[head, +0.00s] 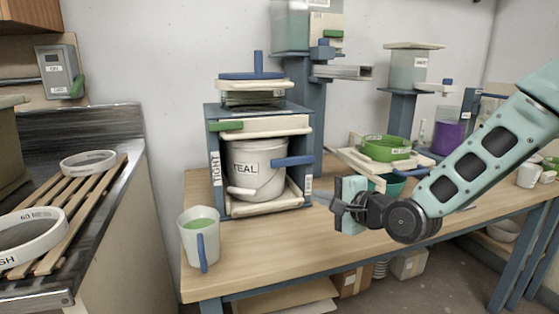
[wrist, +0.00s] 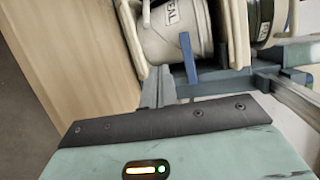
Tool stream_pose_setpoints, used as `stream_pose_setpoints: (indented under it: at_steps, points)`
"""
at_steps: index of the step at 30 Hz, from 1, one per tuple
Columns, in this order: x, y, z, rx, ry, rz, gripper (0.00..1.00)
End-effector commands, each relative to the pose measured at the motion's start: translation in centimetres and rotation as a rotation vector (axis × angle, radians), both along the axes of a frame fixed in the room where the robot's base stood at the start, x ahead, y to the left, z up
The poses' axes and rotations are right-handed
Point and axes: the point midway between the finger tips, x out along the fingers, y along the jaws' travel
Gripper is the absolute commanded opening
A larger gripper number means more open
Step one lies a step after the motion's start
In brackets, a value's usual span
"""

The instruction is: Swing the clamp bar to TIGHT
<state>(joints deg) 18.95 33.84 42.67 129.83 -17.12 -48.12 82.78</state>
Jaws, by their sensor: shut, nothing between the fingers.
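A press frame (head: 308,140) with blue posts stands on the wooden table and holds a white bucket (head: 258,160) marked TEAL. A blue bar (head: 292,161), seemingly the clamp bar, sticks out across the frame's right front; it also shows in the wrist view (wrist: 188,58). The label TIGHT (head: 216,170) is on the left post. A label on the right post (head: 308,186) is too small to read. My gripper (head: 322,198) is right of the frame, lower than the bar. In the wrist view its shut, empty fingers (wrist: 157,88) are close to the bar; contact is unclear.
A cup with green liquid (head: 200,235) stands at the table's front left. A green bowl (head: 386,147) on a pale stand is behind my arm. A slatted rack (head: 85,210) with white rings is on the left counter. The table (head: 290,245) front is mostly clear.

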Motion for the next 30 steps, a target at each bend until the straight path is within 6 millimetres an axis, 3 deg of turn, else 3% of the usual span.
stream_pose_setpoints:
  at_steps: [5,8,11,15,21,27,30]
  points:
    - [-4.3,2.2,-2.3,-0.322,0.015,0.139,0.00]
    - [-7.8,2.8,-3.7,-0.555,0.021,0.259,0.00]
    - [-12.7,2.6,-5.0,-0.830,0.027,0.435,0.00]
    - [-19.9,0.9,-5.8,-1.146,0.038,0.717,0.00]
    - [-28.1,-2.0,-5.4,-1.378,0.046,1.080,0.00]
    - [-34.8,-4.7,-4.3,-1.465,0.037,1.403,0.00]
    - [-34.8,-4.8,-1.7,-1.464,0.042,1.414,0.00]
